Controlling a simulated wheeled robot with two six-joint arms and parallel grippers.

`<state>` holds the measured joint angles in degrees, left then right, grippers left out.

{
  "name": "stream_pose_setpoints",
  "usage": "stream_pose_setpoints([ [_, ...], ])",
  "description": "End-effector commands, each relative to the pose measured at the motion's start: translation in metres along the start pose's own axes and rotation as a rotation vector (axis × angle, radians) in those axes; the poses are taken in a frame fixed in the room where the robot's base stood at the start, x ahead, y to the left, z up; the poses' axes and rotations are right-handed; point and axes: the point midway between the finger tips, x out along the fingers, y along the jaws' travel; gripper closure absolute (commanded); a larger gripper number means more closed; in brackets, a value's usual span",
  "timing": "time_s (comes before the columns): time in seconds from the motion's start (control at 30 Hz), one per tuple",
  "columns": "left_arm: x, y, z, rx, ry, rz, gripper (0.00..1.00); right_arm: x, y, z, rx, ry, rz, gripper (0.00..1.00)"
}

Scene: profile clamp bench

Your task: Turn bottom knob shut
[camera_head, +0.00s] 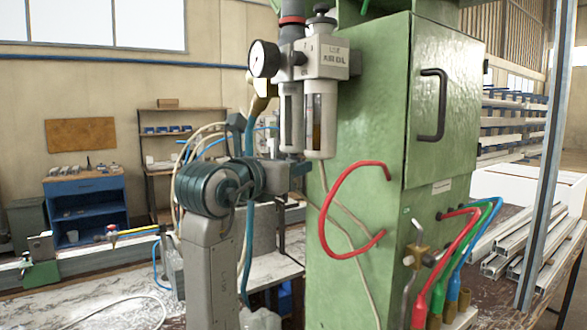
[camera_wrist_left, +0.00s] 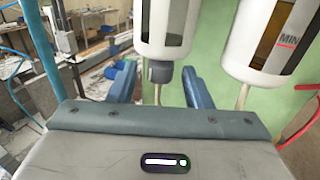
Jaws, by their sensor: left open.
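The bottom knob (camera_wrist_left: 161,72) is a small grey piece under the left bowl (camera_wrist_left: 163,30) of the air filter unit. In the wrist view it sits between the two blue fingers of my left gripper (camera_wrist_left: 160,84). The fingers are apart, with a gap on each side of the knob. In the head view my left gripper (camera_head: 297,172) is just below the left bowl (camera_head: 291,112), and the knob is hidden there. A second bowl (camera_head: 320,118) hangs to the right. My right gripper is not in view.
A green cabinet (camera_head: 350,190) stands right behind the filter unit. A gauge (camera_head: 264,59) is on the unit's left side. A red hose (camera_head: 324,215) loops from the cabinet wall. Blue and pale hoses run around my left arm.

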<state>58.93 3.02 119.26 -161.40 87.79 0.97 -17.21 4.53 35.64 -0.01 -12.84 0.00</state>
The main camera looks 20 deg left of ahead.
Motion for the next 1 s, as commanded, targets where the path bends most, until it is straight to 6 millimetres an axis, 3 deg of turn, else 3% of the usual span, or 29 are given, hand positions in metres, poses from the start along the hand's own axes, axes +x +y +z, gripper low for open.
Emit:
stream_pose_setpoints([
  [0.2, -0.047, 0.001, -0.002, 0.006, -0.006, 0.003, 0.55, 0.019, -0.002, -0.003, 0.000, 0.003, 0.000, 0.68],
  [0.43, -0.081, 0.000, -0.001, 0.003, -0.006, 0.002, 0.55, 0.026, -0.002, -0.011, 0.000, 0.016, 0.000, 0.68],
  [0.63, -0.089, 0.000, 0.000, 0.002, -0.003, 0.000, 0.55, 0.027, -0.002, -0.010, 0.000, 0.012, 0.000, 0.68],
  [1.0, -0.084, 0.006, -0.005, 0.040, 0.021, -0.027, 0.53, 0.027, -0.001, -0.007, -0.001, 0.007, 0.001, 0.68],
])
